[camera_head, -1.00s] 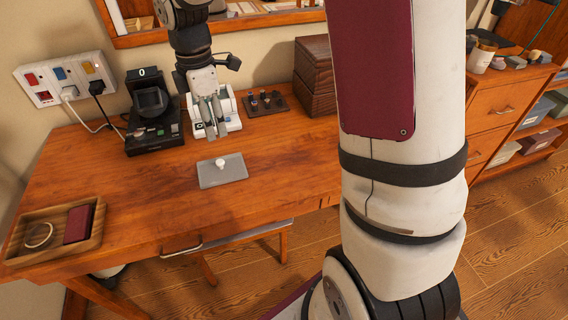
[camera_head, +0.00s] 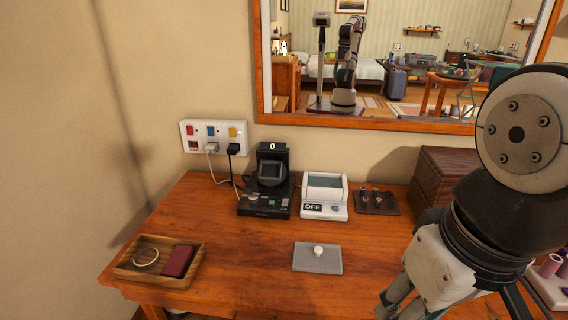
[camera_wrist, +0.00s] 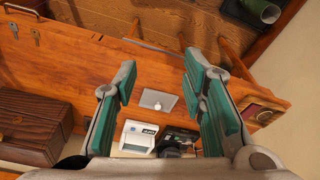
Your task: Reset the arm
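My gripper (camera_head: 394,300) shows at the lower right of the head view, pointing down and left beside the desk's front part, partly cut off by the frame. My arm fills the right edge there. In the wrist view my gripper (camera_wrist: 160,68) is open, its two green-padded fingers wide apart with nothing between them. Past the fingers I see the desk (camera_wrist: 60,68) and a grey plate with a white knob (camera_wrist: 157,100). The plate also lies flat on the desk in the head view (camera_head: 330,262).
On the desk stand a black device showing 0 (camera_head: 251,207), a white device marked OFF (camera_head: 311,211), a dark tray of small items (camera_head: 368,210), wooden boxes (camera_head: 440,171) and a wooden tray (camera_head: 130,270). A socket panel (camera_head: 192,128) and mirror (camera_head: 380,124) are on the wall.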

